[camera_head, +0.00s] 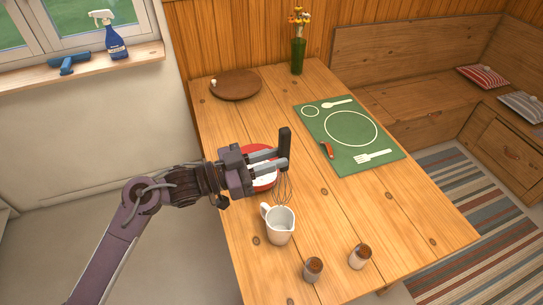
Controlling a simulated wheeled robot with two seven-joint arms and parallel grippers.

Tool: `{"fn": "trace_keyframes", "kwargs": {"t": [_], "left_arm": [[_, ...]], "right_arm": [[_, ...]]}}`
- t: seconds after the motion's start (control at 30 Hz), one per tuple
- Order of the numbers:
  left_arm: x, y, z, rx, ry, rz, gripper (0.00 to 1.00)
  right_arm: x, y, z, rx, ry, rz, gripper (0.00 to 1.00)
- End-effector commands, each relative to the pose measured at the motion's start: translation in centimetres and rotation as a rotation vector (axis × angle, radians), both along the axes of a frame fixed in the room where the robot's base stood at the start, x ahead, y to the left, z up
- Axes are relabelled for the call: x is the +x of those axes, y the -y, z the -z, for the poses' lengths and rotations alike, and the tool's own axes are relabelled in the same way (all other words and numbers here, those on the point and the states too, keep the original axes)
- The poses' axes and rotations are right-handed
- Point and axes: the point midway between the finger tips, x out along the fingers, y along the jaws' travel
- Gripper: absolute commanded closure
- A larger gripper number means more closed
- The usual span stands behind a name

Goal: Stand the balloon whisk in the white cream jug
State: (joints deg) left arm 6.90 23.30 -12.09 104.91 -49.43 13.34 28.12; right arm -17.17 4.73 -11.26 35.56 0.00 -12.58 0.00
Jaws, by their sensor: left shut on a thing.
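The white cream jug (280,227) stands upright on the wooden table, its handle toward the upper left. My left gripper (284,161) is above the table behind the jug, shut on the dark handle of the balloon whisk (284,140). The whisk is upright with its wire loops (283,188) hanging down. The loops show just above the jug's rim in the picture; I cannot tell whether their lower ends are inside it or behind it. My right gripper is not in view.
A red and white plate (265,181) lies partly hidden under my left gripper. Two small shakers (313,269) (360,256) stand near the front edge. A green placemat (375,140), a wooden board (236,85) and a flower vase (298,54) are farther back.

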Motion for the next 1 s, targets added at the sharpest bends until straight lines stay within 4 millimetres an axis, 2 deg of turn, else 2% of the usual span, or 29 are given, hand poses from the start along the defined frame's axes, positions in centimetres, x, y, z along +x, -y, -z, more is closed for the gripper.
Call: {"fn": "trace_keyframes", "kwargs": {"t": [0.7,1.0], "left_arm": [[0.0,0.0,5.6,0.000,0.000,-0.003,1.00],[0.0,0.0,7.9,0.000,-0.001,-0.002,1.00]], "right_arm": [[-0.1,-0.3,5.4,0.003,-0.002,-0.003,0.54],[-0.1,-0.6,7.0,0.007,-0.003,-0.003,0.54]]}}
